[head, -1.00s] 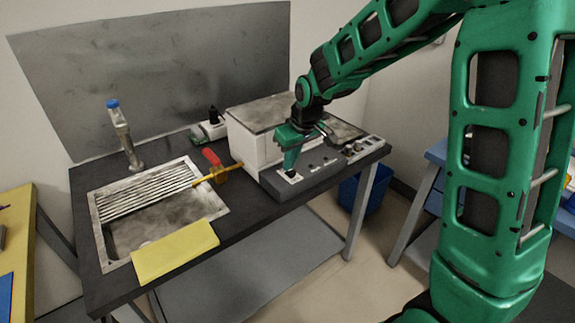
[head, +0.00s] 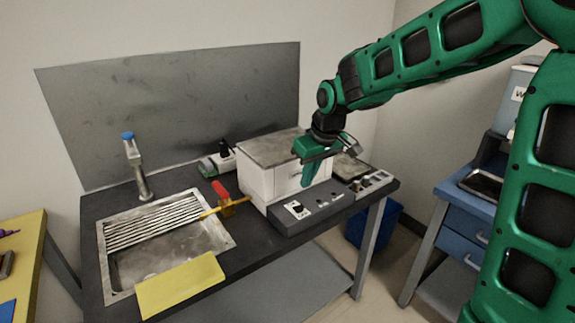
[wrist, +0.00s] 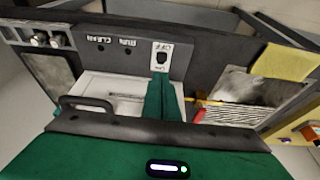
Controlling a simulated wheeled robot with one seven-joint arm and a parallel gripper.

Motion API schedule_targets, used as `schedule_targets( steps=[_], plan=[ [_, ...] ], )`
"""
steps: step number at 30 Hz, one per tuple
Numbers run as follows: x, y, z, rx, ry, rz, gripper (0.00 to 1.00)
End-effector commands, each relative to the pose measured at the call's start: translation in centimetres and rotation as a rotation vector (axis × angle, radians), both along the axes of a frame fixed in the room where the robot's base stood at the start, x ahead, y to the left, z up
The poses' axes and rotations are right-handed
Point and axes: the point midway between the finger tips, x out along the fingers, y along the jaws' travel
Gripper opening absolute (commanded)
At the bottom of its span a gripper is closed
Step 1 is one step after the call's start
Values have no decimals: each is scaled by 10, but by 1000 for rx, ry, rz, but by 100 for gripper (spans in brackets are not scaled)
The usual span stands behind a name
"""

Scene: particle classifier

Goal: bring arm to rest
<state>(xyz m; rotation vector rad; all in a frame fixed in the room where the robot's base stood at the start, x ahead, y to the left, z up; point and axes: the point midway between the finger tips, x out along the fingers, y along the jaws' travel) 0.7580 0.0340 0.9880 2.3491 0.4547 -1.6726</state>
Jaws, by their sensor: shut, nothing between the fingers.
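My green gripper (head: 307,182) is shut and empty. It points down in front of and above the grey control panel (head: 318,206) of the white classifier machine (head: 258,183). In the wrist view the closed fingertips (wrist: 160,82) appear just below the power switch (wrist: 163,57) in the picture, which has ON and OFF labels. The wrist view also shows RUN and CLEAN labels on the panel. In the head view the fingers look slightly above the panel, with the switch (head: 296,210) clear of them. My arm reaches in from the right.
The dark bench holds a sink (head: 170,262) with a faucet (head: 135,165), a yellow cloth (head: 180,286) and a red-and-yellow tool (head: 225,202). A blue bin (head: 375,225) stands under its right end. A blue cabinet (head: 470,215) stands at right, near my arm.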

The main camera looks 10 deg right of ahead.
Motion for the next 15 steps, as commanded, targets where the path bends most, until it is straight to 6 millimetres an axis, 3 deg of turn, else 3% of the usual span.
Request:
schedule_targets(
  steps=[5,9,15],
  plan=[
    [-42,-59,7,-21,44,-146,0],
    [-107,-123,10,-33,111,-343,0],
    [-219,-186,4,-19,223,-634,0]
  ],
)
